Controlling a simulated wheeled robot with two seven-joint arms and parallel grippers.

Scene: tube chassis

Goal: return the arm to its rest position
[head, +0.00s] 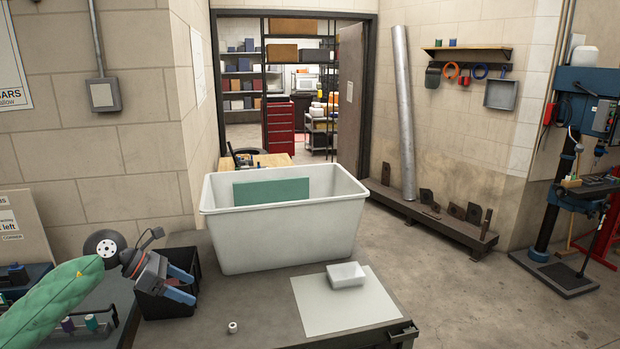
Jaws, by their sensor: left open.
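My left arm, in a green sleeve (50,305), comes in from the lower left in the head view. My left gripper (184,285) points to the right, with its two blue fingers apart and nothing between them. It is in front of a black bin (168,308) on the left part of the table, to the left of the white tub. I cannot tell whether the gripper touches the bin. My right gripper is not in view.
A large white tub (285,235) with a green panel (272,192) inside stands on the table (265,310). A small white tray (346,275) sits on a pale sheet (325,305). A small white round piece (232,327) lies near the front.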

